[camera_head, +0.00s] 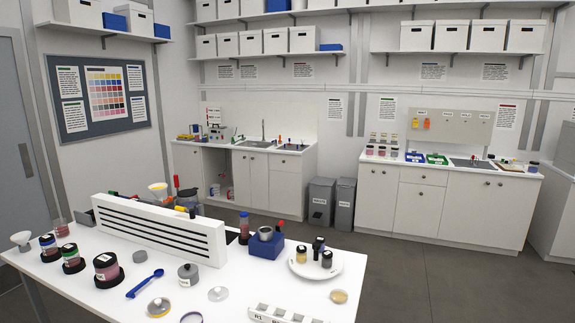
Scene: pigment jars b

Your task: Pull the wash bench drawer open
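The wash bench (256,166) is the white cabinet unit with a sink and tap, against the back wall left of centre. Its drawer (290,147) seems to be the short front panel at the upper right, under the worktop, with a small dark knob. The drawer front looks flush with the cabinet, so it appears shut. A cupboard door is below it, and an open bay is at the bench's left. My gripper is not in view.
A white table (130,298) with jars, a slotted white rack (160,232) and a blue block (266,246) fills the foreground, between me and the bench. Two grey bins (332,203) stand right of the bench. Another white bench (448,205) is farther right. Grey floor (400,270) is clear at right.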

